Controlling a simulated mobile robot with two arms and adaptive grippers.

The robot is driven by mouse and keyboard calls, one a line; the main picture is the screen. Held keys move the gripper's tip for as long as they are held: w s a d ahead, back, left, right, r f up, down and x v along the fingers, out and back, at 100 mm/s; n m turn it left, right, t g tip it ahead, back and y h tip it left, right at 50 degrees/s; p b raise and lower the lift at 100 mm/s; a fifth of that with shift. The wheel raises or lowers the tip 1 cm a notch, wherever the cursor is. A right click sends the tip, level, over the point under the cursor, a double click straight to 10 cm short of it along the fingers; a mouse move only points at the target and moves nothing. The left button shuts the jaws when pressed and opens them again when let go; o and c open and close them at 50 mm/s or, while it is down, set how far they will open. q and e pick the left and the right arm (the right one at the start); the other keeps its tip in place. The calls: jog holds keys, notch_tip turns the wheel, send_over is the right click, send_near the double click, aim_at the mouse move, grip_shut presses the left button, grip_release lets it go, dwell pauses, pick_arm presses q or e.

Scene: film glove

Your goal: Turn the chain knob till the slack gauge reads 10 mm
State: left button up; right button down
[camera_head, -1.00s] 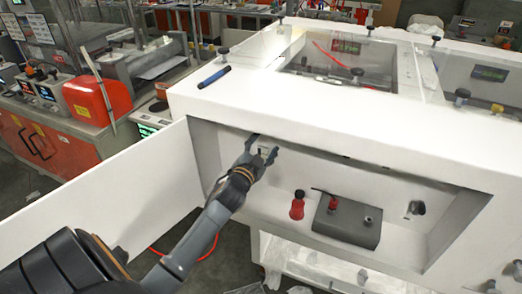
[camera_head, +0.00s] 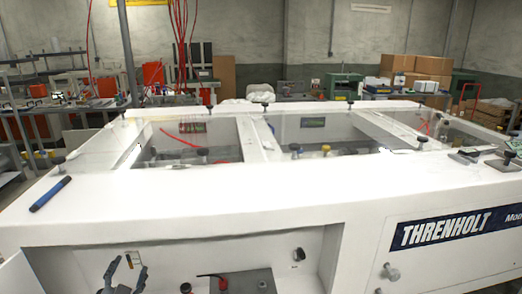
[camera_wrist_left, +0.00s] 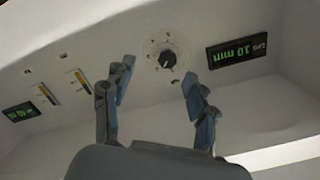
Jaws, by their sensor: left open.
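In the left wrist view a round black knob (camera_wrist_left: 167,59) with a pale pointer sits on a marked dial on the white panel. Beside it a dark display (camera_wrist_left: 237,50) shows green digits that read 10 mm, tilted in the picture. My left gripper (camera_wrist_left: 157,74) is open, its two fingers on either side of the knob and apart from it as seen here. In the head view my left gripper (camera_head: 124,272) is low at the left, inside the machine's recess; the knob cannot be made out there. My right gripper is not in view.
Two yellow-marked strip gauges (camera_wrist_left: 79,80) and a second green display (camera_wrist_left: 20,112) are on the same panel. A grey block (camera_head: 242,282) stands in the recess, right of my gripper.

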pick_arm(q)
jog(key=s+d+f+n+g+h, duration=0.15)
jog(key=s+d+f+g, duration=0.35)
jog(key=s, duration=0.5)
jog(key=s+d+f+g+h, duration=0.2)
jog(key=s+d+f+g, duration=0.1)
jog(key=s+d, duration=0.55)
jog(key=s+d+f+n+g+h, duration=0.1)
jog(key=s+d+f+g, duration=0.4)
jog(key=s, duration=0.6)
notch_tip(320, 180, down, 27)
jog(key=s+g, duration=0.1)
jog(key=s, duration=0.1)
jog(key=s+a+f+g, duration=0.1)
jog(key=s+a+f, duration=0.2)
jog(key=s+f, duration=1.2)
jog(key=shift+s+m, duration=0.45)
jog(key=shift+s, duration=0.25)
jog(key=shift+a, duration=0.1)
